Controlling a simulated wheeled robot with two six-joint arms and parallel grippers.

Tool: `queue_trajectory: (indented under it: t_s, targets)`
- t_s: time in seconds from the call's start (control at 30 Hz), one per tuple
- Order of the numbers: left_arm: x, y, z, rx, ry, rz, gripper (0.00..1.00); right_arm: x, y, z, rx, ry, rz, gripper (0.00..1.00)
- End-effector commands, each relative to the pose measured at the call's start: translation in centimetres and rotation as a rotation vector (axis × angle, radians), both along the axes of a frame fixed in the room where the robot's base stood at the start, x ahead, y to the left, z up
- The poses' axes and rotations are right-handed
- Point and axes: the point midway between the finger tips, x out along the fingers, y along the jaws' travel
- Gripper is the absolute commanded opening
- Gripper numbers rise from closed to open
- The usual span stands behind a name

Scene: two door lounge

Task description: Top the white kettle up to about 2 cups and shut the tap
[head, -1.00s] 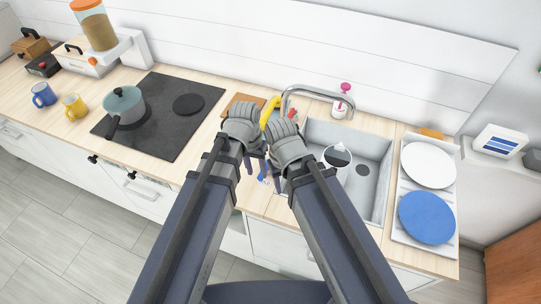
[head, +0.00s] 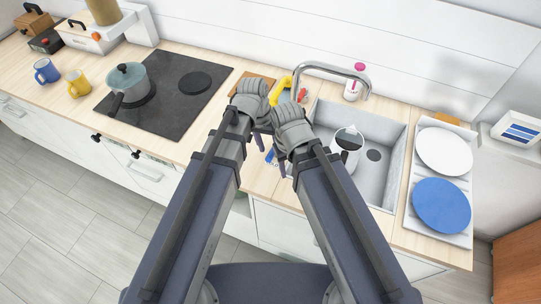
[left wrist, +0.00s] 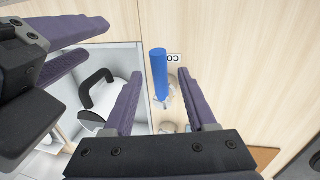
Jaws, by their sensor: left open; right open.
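The white kettle (head: 355,135) with a black handle stands in the sink under the arched metal tap (head: 325,67). Its black handle (left wrist: 97,88) also shows in the left wrist view. A blue lever (left wrist: 160,75) stands by the sink edge, beside a label reading "CO". My left gripper (left wrist: 160,90) is open, with a finger on each side of the blue lever in the picture; I cannot tell if it touches. My right gripper (head: 284,157) is open and close beside the left one, left of the sink. The kettle's water level cannot be made out.
The grey sink (head: 390,170) has a rack with a white plate (head: 445,151) and blue plate (head: 441,205) to its right. A yellow object (head: 284,82) lies behind my grippers. A stove (head: 190,110) with a pot (head: 128,77) is left; mugs stand beyond it.

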Motion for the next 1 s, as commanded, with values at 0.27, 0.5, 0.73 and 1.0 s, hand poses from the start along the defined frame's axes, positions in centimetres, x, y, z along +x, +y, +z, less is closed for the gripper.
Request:
queue_trajectory:
  t_s: [0.27,0.5,0.73,1.0]
  targets:
    - [-0.13,-0.36,-2.10,0.000,0.000,0.000,0.57,0.00,0.00,-2.09,0.000,0.000,-0.001,0.50]
    - [-0.13,-0.36,-1.97,0.000,0.000,0.000,0.55,0.00,0.00,-1.97,0.000,0.000,-0.001,0.50]
    - [-0.14,-0.35,-1.97,0.000,0.000,0.000,0.29,0.00,0.00,-1.97,0.000,0.000,-0.001,0.50]
    - [-0.14,-0.35,-1.97,0.000,0.000,0.000,0.00,0.00,0.00,-1.98,0.000,0.000,-0.001,0.50]
